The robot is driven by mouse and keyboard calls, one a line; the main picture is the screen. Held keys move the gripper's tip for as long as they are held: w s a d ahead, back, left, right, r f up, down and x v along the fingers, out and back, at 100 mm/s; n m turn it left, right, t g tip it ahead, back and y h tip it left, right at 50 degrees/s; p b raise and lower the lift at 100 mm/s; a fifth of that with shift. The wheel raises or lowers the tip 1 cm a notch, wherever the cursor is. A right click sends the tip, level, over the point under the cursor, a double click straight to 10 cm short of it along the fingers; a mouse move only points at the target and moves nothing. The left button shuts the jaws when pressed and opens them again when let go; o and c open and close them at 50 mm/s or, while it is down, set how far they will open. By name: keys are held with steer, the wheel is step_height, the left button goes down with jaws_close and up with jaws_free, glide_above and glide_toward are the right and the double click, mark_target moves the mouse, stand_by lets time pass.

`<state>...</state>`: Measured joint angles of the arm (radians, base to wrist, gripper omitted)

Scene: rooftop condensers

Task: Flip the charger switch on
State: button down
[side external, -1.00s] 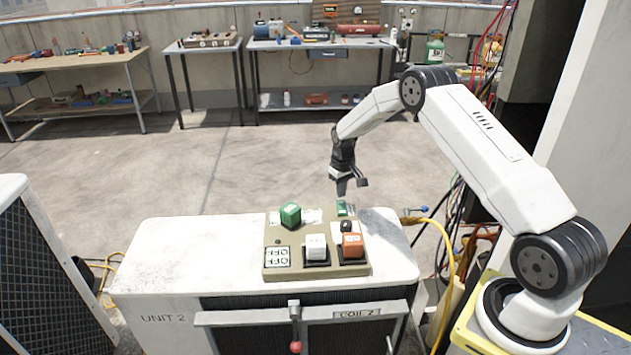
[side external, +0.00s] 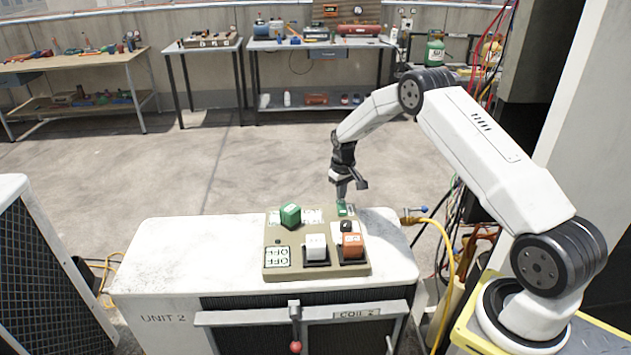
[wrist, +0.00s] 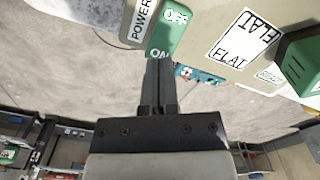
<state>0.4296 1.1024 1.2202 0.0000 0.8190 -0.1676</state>
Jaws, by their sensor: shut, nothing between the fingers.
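A tan switch panel (side external: 272,262) lies on top of the white unit. At its back right corner is a green switch (side external: 342,209); the wrist view shows this green switch (wrist: 168,36) marked OFF and ON, beside a POWER label (wrist: 141,22). No charger label is readable. A green block-shaped switch (side external: 290,215) stands at the back left, with a white one (side external: 316,246) and an orange one (side external: 353,244) in front. My gripper (side external: 341,197) is shut and empty, just above the back right switch. In the wrist view its tips (wrist: 160,62) overlap the ON end; contact is unclear.
The white unit (side external: 180,250) has clear top surface left of the panel. A small black knob (side external: 346,226) stands behind the orange switch. A yellow hose (side external: 449,260) runs down the unit's right side. Benches with tools (side external: 320,45) are far back.

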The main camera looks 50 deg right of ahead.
mark_target(340, 204)
steer(key=shift+f, duration=0.85)
stand_by(0.7)
steer(key=shift+r, duration=3.55)
steer(key=shift+a, duration=0.15)
steer(key=shift+a+r, duration=0.2)
steer(key=s+a+r+n+t, duration=0.1)
steer(key=s+a+r, duration=0.3)
steer(key=a, duration=0.3)
steer(key=s+a+r+n, duration=0.1)
steer(key=s+a+r, duration=0.25)
steer(key=a, duration=0.35)
steer(key=s+a, duration=0.4)
steer(key=s, duration=0.4)
steer(key=s+a+r+n+t, duration=0.1)
steer(key=s+a, duration=0.4)
steer(key=s, duration=0.2)
steer(key=shift+s+r+t, duration=0.15)
steer(key=shift+s+t, duration=0.15)
steer(key=shift+s, duration=0.1)
